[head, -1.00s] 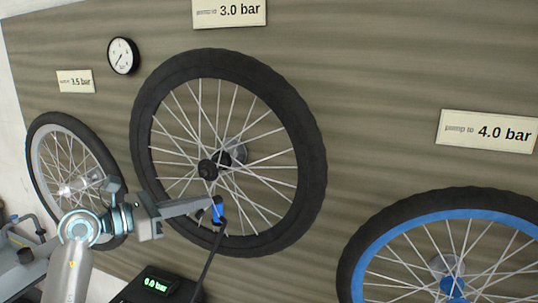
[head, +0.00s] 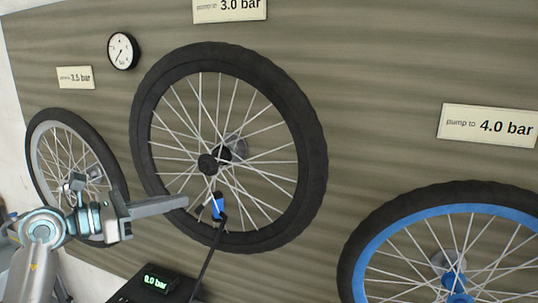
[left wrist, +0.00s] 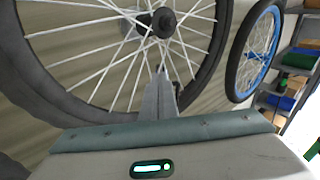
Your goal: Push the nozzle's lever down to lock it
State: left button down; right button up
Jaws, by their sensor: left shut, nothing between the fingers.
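The blue nozzle (head: 217,207) sits at the lower rim of the middle wheel (head: 312,150), with a black hose running down from it. A small light-and-dark piece beside its left side may be the lever, but its position is too small to tell. My left gripper (head: 184,203) is shut and empty, its fingertips just left of the nozzle with a small gap in the picture. In the left wrist view, the closed fingers (left wrist: 160,92) point at the wheel's lower rim and largely hide the nozzle. My right gripper is not in view.
A black pump box (head: 158,282) below shows a green 0.0 bar. A grey-rimmed wheel (head: 38,170) stands behind my left arm, and a blue-rimmed wheel (head: 375,245) is at right. A round gauge (head: 123,51) and pressure signs (head: 487,126) hang on the panel.

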pick_arm(q)
jog(key=b+v, duration=0.1)
jog(key=v, duration=0.2)
jog(key=shift+s+a, duration=0.2)
jog(key=shift+a, duration=0.05)
